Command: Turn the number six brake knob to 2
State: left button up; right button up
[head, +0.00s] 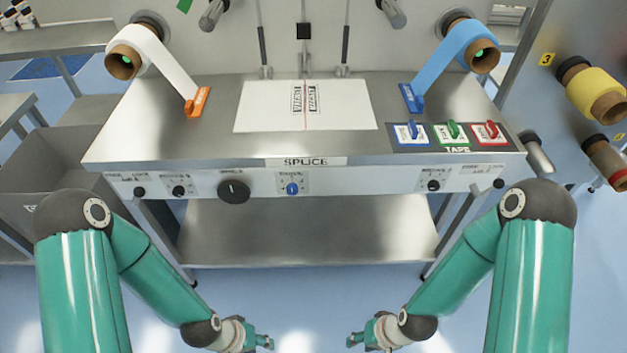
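The front panel under the splice table carries two similar small black knobs, one at the left (178,191) and one at the right (433,186). Each has a dial plate with a label that seems to read "brake". The digits and pointer settings are too small to read, so I cannot tell for sure which is number six. My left gripper (266,342) and my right gripper (353,340) are low in front of the table, well below the panel, touching nothing. Their fingers are too small to tell open from shut.
The panel also has a large black knob (233,191) and a blue knob (292,188). Tape switches (451,131) sit on the tabletop's right. White (163,60) and blue (446,58) webs run down to the table. A lower shelf (308,235) lies below the panel.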

aim_at(178, 191)
jog(key=u, duration=0.9)
jog(key=k, duration=1.1)
jog(key=u, duration=0.85)
jog(key=i, duration=1.15)
jog(key=z, duration=0.1)
